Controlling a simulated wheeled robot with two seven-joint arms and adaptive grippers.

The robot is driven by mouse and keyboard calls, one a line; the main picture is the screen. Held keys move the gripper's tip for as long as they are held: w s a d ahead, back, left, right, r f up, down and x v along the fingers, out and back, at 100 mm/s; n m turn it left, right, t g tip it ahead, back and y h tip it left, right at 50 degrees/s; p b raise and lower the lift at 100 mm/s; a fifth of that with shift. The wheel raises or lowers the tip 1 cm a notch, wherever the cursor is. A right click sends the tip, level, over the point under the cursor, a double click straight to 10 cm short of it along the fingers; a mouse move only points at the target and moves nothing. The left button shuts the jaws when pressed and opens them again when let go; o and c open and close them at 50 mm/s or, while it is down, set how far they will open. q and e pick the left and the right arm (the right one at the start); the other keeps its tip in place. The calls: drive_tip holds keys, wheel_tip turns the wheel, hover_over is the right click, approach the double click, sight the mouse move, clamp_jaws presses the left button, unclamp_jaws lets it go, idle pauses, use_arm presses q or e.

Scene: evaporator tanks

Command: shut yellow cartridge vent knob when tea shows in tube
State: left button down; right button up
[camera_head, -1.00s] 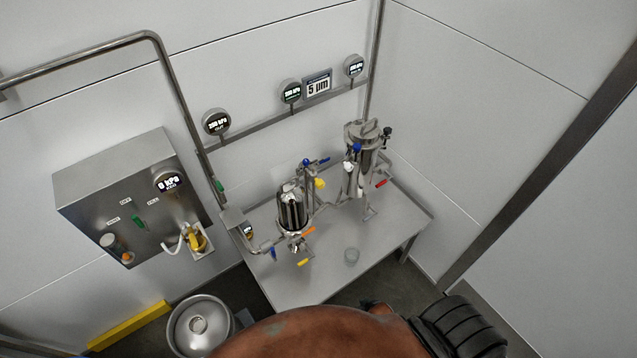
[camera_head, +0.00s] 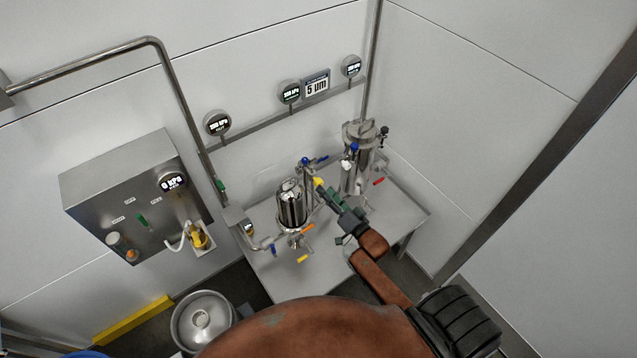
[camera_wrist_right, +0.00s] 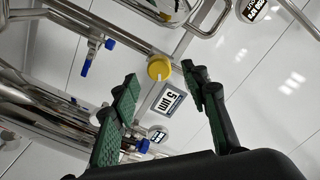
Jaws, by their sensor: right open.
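The yellow knob (camera_head: 318,183) sits at the upper right of the near steel cartridge housing (camera_head: 291,207) on the metal table. In the right wrist view the round yellow knob (camera_wrist_right: 159,67) shows on a steel pipe. My right gripper (camera_head: 326,191) is open, with its fingertips close to the knob. In the wrist view its green-padded fingers (camera_wrist_right: 160,77) are spread, and the knob appears between the tips; I cannot tell if they touch it. I cannot make out tea in a tube. My left gripper is not in view.
A taller steel housing (camera_head: 359,160) stands behind my right forearm. Blue-handled valves (camera_head: 305,161), an orange handle (camera_head: 308,228) and a lower yellow handle (camera_head: 302,259) crowd the near housing. Gauges (camera_head: 289,93) hang on the wall rail. A control box (camera_head: 100,185) and a keg (camera_head: 203,320) are at left.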

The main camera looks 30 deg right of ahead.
sight(318, 183)
drive_tip(key=w, duration=0.5)
drive_tip(key=shift+w+a+f, duration=0.1)
drive_tip(key=shift+w+a, duration=0.15)
drive_tip(key=shift+w, duration=0.1)
drive_tip(key=shift+c, duration=0.3)
clamp_jaws()
